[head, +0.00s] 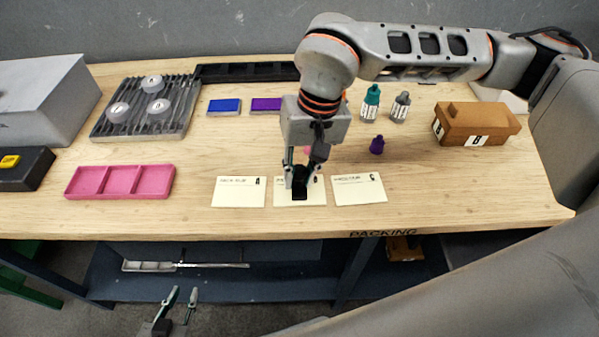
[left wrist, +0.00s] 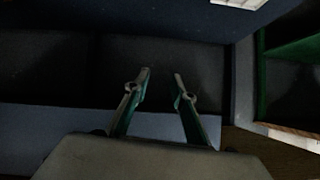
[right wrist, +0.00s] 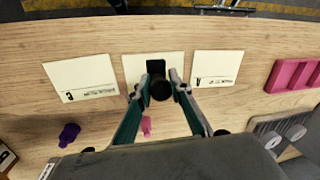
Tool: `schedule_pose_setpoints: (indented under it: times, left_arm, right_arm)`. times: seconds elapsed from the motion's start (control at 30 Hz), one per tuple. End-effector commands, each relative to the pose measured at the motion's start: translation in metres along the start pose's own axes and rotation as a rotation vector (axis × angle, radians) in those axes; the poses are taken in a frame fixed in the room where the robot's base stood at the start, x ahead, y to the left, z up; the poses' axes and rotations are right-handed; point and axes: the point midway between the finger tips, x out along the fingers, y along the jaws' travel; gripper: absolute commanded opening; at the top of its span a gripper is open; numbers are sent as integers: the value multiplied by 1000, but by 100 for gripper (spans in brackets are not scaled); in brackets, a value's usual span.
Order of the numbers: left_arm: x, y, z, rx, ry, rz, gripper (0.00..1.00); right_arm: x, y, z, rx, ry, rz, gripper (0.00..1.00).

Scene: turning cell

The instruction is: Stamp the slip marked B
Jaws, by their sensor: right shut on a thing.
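Three cream slips lie in a row near the table's front edge: one marked A (head: 238,192) at left, a middle slip (head: 315,198), and one marked C (head: 359,190) at right. The middle slip's letter is mostly hidden in the head view. My right gripper (head: 300,178) is shut on a black stamp (head: 299,189), over the middle slip. The right wrist view shows the stamp (right wrist: 159,90) between the fingers, its block over the middle slip (right wrist: 133,65); I cannot tell if it touches. My left gripper (head: 170,308) is open and empty, below the front edge.
A blue pad (head: 224,106) and a purple pad (head: 266,104) lie at the back. A pink tray (head: 120,181) and a grey rack (head: 145,110) are at left. A purple stamp (head: 377,145), two bottles (head: 371,102) and a brown box (head: 478,122) are at right.

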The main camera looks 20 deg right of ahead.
Motion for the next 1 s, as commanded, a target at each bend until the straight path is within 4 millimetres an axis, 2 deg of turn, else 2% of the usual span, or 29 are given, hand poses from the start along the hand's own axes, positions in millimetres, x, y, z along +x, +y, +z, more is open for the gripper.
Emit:
schedule_pose_setpoints:
  times: [0.5, 1.0]
  left_arm:
    - [0, 0, 0, 0, 1, 0, 25]
    - [-10, -3, -17, 1, 5, -1, 25]
  right_arm:
    - [1, 1, 2, 1, -6, 4, 6]
    - [-36, -6, 0, 1, -1, 2, 6]
